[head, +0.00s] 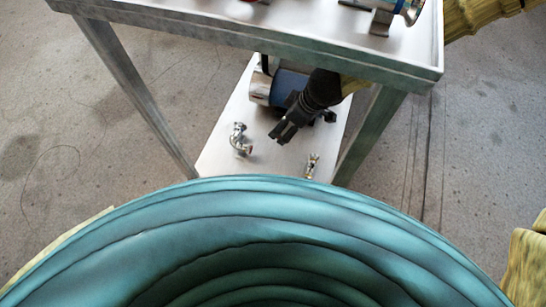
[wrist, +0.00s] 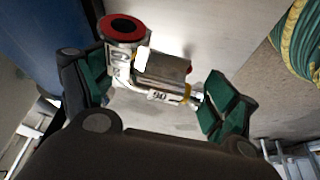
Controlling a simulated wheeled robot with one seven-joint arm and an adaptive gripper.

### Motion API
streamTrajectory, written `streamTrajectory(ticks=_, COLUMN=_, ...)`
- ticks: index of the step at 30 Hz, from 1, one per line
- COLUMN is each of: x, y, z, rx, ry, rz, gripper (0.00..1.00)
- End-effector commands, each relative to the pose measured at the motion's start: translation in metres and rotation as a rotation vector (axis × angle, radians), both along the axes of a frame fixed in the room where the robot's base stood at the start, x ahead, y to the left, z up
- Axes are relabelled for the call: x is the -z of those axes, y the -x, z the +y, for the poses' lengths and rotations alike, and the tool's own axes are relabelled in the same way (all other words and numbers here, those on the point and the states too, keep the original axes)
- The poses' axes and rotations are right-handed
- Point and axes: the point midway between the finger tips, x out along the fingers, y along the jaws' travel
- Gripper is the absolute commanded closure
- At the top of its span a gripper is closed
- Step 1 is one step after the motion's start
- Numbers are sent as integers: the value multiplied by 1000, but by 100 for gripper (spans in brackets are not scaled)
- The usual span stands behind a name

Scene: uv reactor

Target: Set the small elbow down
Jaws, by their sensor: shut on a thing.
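The small elbow (wrist: 160,95) shows between my finger pads in the wrist view. It is a silver and white fitting marked "90", with a yellow band near the right pad. A red-ringed round end (wrist: 122,28) shows at its upper left. My gripper (wrist: 152,88) is shut on the elbow, with green pads at both sides. In the head view my gripper (head: 281,134) is low over the cart's bottom shelf (head: 222,158); the held elbow cannot be made out there. I cannot tell whether it touches the shelf.
A shiny bent fitting (head: 240,140) is left of my gripper on the bottom shelf, and a smaller fitting (head: 312,165) is at right. A blue and chrome cylinder (head: 262,88) lies behind. The upper tray (head: 230,38) overhangs.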

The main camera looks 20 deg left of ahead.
Motion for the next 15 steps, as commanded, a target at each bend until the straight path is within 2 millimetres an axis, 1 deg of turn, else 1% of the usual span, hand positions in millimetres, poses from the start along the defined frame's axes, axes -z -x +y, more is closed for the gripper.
streamTrajectory(ticks=1, x=10, y=8, z=11, rx=-50, ry=0, rz=0, gripper=45)
streamTrajectory(ticks=3, x=15, y=17, z=22, rx=-104, ry=1, rz=-2, gripper=45)
streamTrajectory(ticks=6, x=20, y=26, z=31, rx=-157, ry=0, rz=-1, gripper=45)
streamTrajectory(ticks=11, x=25, y=32, z=39, rx=-195, ry=-1, rz=-1, gripper=45)
streamTrajectory(ticks=15, x=35, y=33, z=40, rx=-198, ry=-1, rz=0, gripper=45)
